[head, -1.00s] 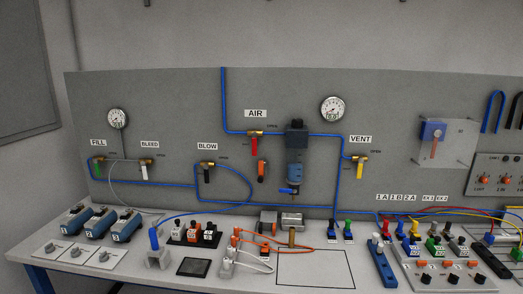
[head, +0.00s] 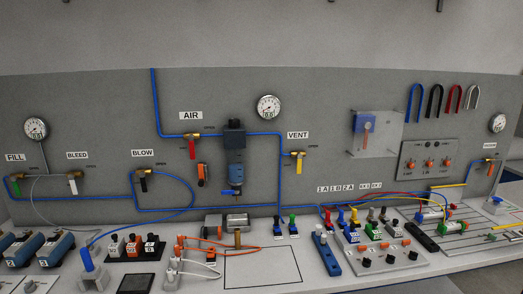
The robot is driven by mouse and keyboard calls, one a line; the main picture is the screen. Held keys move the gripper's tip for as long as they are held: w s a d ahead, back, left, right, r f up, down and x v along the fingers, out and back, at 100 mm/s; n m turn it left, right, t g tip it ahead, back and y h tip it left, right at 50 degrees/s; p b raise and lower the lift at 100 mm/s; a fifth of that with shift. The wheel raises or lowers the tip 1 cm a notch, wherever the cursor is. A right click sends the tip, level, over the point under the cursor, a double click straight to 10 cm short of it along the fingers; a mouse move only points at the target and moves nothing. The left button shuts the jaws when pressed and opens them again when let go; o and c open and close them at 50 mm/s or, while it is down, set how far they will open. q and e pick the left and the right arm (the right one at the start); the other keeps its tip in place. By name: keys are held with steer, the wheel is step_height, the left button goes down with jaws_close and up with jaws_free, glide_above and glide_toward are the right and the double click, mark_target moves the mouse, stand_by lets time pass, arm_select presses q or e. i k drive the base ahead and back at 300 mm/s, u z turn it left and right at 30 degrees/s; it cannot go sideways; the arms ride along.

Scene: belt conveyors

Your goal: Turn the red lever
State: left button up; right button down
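A red lever (head: 192,149) hangs straight down from the brass valve (head: 193,135) under the AIR label, on the grey upright panel (head: 90,115). The valve sits in a blue air line (head: 157,105). An orange handle-like piece (head: 202,176) is just below the red lever. Neither of my grippers shows in the head view.
A blue and dark regulator unit (head: 236,165) stands right of the red lever. Yellow VENT (head: 299,160) and black BLOW (head: 143,184) levers hang nearby. The bench below holds connectors, hoses and boxes; an outlined area (head: 262,268) is clear.

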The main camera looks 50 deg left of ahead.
mark_target(191, 137)
steer(key=z, duration=0.1)
steer(key=i, duration=1.4)
steer(key=u, duration=1.4)
